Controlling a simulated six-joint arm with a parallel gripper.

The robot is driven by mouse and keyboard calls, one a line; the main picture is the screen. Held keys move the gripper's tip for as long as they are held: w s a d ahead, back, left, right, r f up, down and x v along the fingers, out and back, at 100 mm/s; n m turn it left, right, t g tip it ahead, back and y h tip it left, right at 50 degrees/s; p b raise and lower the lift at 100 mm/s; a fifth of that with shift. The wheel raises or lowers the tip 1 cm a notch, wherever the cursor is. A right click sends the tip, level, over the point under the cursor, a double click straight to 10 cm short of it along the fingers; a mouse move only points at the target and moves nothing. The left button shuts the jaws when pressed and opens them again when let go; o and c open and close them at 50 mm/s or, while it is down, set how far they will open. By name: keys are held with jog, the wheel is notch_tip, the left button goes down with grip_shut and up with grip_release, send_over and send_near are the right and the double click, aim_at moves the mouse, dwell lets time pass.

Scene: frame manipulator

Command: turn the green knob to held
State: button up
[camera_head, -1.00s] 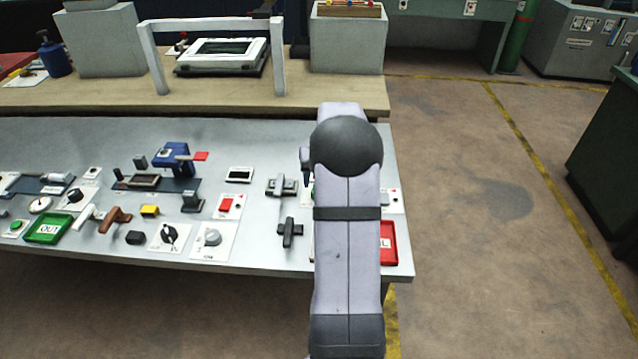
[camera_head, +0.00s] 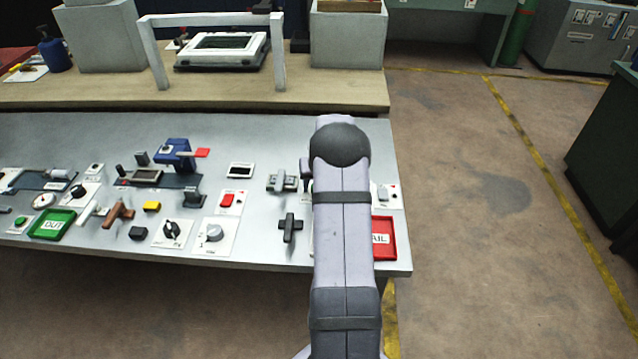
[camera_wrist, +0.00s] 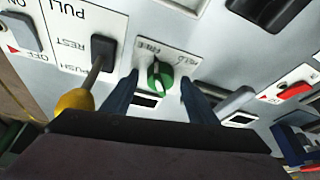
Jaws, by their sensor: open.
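The green knob (camera_wrist: 160,80) sits on a white plate (camera_wrist: 182,56) with the words FREE and HELD, seen upside down in the wrist view. A pale mark shows on the knob; which word it points at is hard to tell. My gripper (camera_wrist: 159,77) is open. Its two blue fingers stand on either side of the knob, with a visible gap at each side. I cannot tell how far the tips are from the panel. In the head view my arm hides the gripper and the knob.
A red switch (camera_wrist: 294,90) is at right. A red tray (camera_head: 384,250) lies beside my arm in the head view.

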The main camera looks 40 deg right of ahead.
jog(key=shift+f, duration=0.1)
jog(key=c, duration=1.1)
jog(key=shift+o, duration=0.2)
